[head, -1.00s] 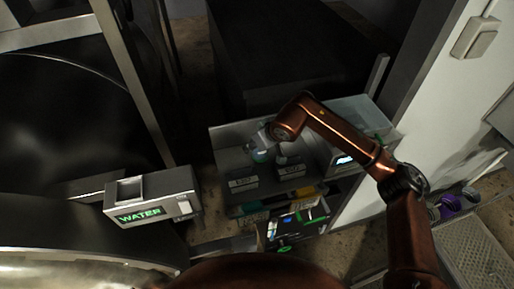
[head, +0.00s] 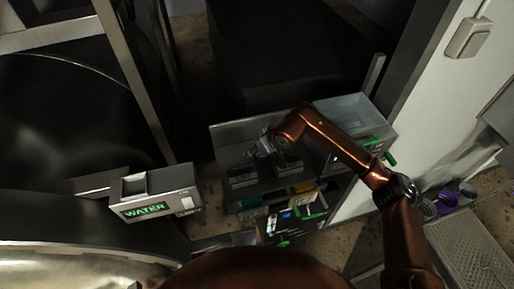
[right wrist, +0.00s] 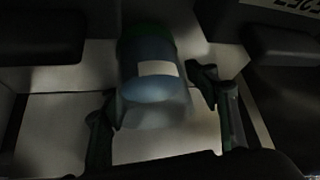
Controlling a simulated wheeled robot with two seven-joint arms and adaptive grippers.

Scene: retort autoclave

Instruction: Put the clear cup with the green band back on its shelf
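The clear cup with the green band (right wrist: 152,72) shows in the right wrist view, bluish and see-through, with a pale label and its dark green band (right wrist: 147,36) toward the top of the picture. My right gripper (right wrist: 160,100) has its fingers spread, one on each side of the cup's near end, with gaps between them and the cup. In the head view my right gripper (head: 258,148) is over the grey shelf (head: 232,136), and I cannot clearly make out the cup there. My left gripper is not in view.
Two dark labelled blocks (head: 242,178) sit on the shelf. A clear-walled bin (head: 362,112) with green handles is at its right. A grey box marked WATER (head: 152,195) stands left. Purple cups (head: 466,190) are at the right, beside a white wall panel (head: 432,115).

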